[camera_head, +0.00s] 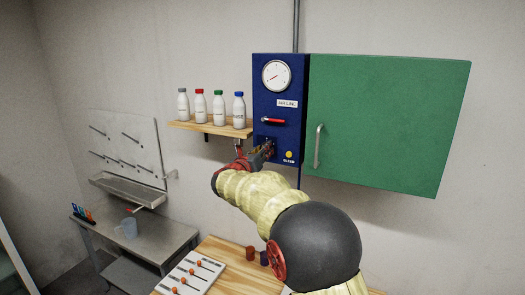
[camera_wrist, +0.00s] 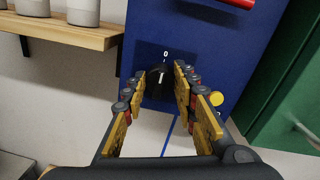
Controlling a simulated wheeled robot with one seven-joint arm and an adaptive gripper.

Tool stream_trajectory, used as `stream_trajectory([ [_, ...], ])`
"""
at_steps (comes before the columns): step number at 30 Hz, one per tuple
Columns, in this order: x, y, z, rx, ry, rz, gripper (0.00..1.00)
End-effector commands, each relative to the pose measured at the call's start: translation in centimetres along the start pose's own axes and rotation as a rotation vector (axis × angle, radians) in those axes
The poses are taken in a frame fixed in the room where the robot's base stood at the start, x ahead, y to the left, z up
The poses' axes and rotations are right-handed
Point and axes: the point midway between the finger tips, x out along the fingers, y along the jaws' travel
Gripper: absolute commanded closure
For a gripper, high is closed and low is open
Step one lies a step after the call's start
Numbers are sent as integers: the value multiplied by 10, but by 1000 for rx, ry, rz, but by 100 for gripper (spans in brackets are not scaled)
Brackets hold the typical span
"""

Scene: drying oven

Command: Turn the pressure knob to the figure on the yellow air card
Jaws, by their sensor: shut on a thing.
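The black pressure knob (camera_wrist: 158,86) is on the lower front of the dark blue panel (camera_wrist: 195,35). A white "0" is printed above it, and its white pointer line points up, roughly toward the "0". My gripper (camera_wrist: 160,82) reaches the knob from the front, its yellow-padded fingers on either side and shut on it. In the head view my gripper (camera_head: 268,150) is at the panel's lower part and hides most of the knob. The round gauge (camera_head: 276,76) at the panel's top has a red needle; its figures are too small to read. I cannot make out a yellow air card.
A red lever (camera_head: 273,121) sits above the knob, and a yellow round button (camera_head: 289,154) to its lower right. A green door (camera_head: 390,120) with a grey handle stands right of the panel. A wooden shelf (camera_head: 210,128) with several bottles is to the left.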

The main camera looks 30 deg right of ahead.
Motion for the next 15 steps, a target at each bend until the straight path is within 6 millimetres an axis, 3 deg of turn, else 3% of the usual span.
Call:
stream_trajectory([
  [7, 0, 0, 0, 0, 0, 1, 97],
  [15, 0, 0, -1, 33, -3, 0, 97],
])
